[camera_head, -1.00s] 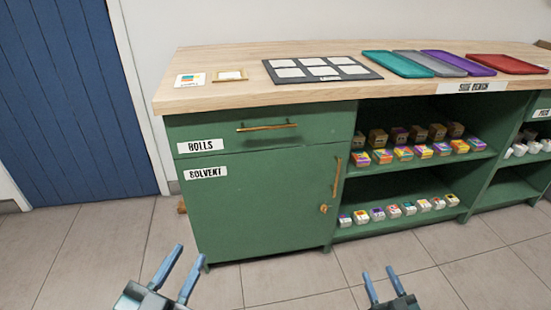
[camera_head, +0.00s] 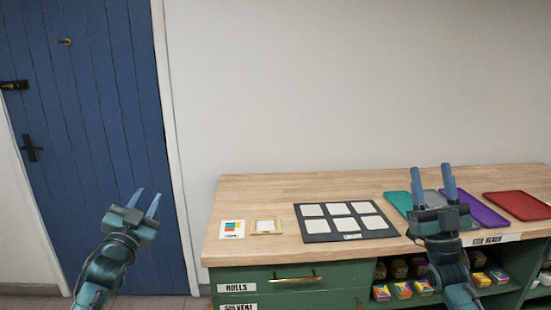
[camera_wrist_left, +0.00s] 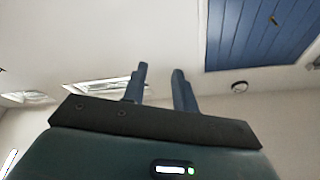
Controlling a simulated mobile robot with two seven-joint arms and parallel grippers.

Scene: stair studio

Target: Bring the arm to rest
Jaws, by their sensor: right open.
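My left gripper (camera_head: 144,202) is raised in front of the blue door in the head view. Its two fingers stand apart with nothing between them; they also show in the left wrist view (camera_wrist_left: 160,82), pointing up past the dark palm plate. My right gripper (camera_head: 432,178) is open and empty, its fingers pointing up. In the head view it overlaps the bench top and hides part of the trays behind it.
The wooden bench (camera_head: 290,191) holds a dark board (camera_head: 345,238) with white cards, a sample card (camera_head: 232,229), a small frame (camera_head: 266,226), a purple tray (camera_head: 480,214) and a red tray (camera_head: 516,205). Below are a green drawer (camera_head: 295,291) and shelves. The blue door (camera_head: 95,130) is at left.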

